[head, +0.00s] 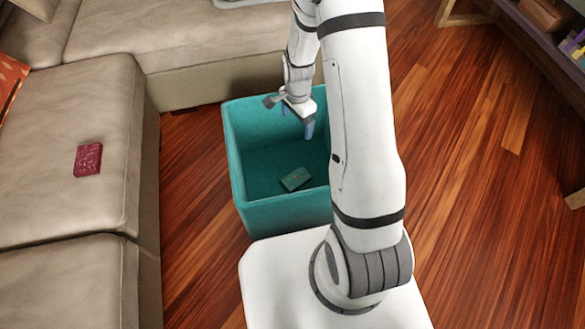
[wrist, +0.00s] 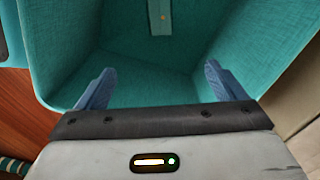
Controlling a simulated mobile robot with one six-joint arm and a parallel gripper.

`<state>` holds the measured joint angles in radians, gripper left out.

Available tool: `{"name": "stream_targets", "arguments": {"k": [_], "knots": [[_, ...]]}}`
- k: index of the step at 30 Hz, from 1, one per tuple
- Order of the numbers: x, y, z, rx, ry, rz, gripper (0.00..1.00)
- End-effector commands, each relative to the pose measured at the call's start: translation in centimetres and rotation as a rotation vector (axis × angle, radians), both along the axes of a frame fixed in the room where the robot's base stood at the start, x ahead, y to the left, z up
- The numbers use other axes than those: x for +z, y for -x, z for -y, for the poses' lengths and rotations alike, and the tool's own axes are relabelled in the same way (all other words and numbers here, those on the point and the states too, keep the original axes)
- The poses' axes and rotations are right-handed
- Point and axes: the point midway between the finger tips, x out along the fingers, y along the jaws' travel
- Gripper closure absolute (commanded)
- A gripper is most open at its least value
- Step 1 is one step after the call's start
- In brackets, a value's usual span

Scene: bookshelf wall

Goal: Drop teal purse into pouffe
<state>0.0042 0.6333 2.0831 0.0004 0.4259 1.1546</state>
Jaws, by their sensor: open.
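The teal purse (head: 295,179) is a small flat dark teal-green piece lying on the floor of the pouffe. The pouffe (head: 240,170) is a teal, open-topped box on the wooden floor, in front of my base. My gripper (head: 298,122) is over the back part of the pouffe's opening, apart from the purse. In the wrist view my gripper (wrist: 157,85) has its two blue fingers wide apart with nothing between them. The purse (wrist: 161,17) shows there at the top edge, partly cut off, inside the pouffe (wrist: 230,45).
A beige sofa (head: 95,75) runs along the left and back, close to the pouffe. A dark red item (head: 88,159) lies on its seat. A shelf (head: 540,35) stands at the upper right. The wooden floor (head: 480,170) on the right is clear.

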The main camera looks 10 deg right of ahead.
Motion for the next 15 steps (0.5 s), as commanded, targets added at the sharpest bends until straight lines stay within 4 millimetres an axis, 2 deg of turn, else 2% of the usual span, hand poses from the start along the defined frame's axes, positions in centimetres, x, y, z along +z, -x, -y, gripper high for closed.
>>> {"name": "stream_targets", "arguments": {"k": [9,15], "knots": [[5.0,-0.1,0.0,0.000,0.000,0.003,0.10],[7.4,0.0,0.0,0.000,0.001,0.001,0.10]]}}
